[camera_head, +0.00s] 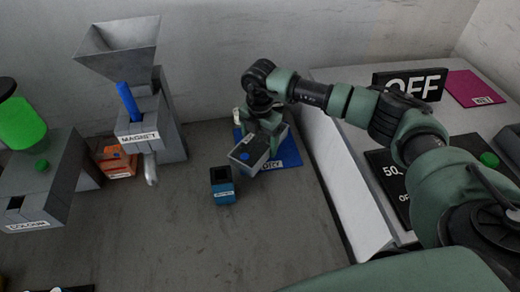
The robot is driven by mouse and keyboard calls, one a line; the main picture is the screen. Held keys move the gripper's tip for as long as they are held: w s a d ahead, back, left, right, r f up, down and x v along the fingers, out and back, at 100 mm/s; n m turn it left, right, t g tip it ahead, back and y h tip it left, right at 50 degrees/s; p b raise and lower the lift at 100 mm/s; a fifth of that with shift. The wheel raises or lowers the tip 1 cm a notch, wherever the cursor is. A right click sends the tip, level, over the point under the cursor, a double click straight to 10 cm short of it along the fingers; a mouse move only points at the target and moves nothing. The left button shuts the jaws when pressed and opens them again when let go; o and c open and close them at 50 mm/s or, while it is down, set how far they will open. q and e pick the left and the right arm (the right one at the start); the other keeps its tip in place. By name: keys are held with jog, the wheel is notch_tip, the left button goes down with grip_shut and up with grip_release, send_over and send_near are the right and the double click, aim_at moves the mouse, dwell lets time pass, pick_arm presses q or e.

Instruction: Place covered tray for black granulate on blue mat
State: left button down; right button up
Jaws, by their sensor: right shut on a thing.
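The tray is tilted in the picture and overlaps the left front part of the blue mat (291,160). Whether it touches the mat or hangs just above it, I cannot tell. The fingertips are partly hidden by the wrist and tray. The mat has a white label, partly covered by the tray. My left gripper is not in view.
A small blue and black container (223,187) stands just left of the tray. A grey hopper machine labelled MAGNET (150,120) and orange boxes (117,161) are farther left. A white-sided machine (345,190) borders the right. The front middle of the table is clear.

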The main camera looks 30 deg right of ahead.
notch_tip(320, 180, down, 4)
jog(key=shift+f+p, duration=0.1)
jog(key=shift+p, duration=0.2)
jog(key=shift+f, duration=0.1)
jog(key=shift+f, duration=0.15)
jog(key=o, duration=2)
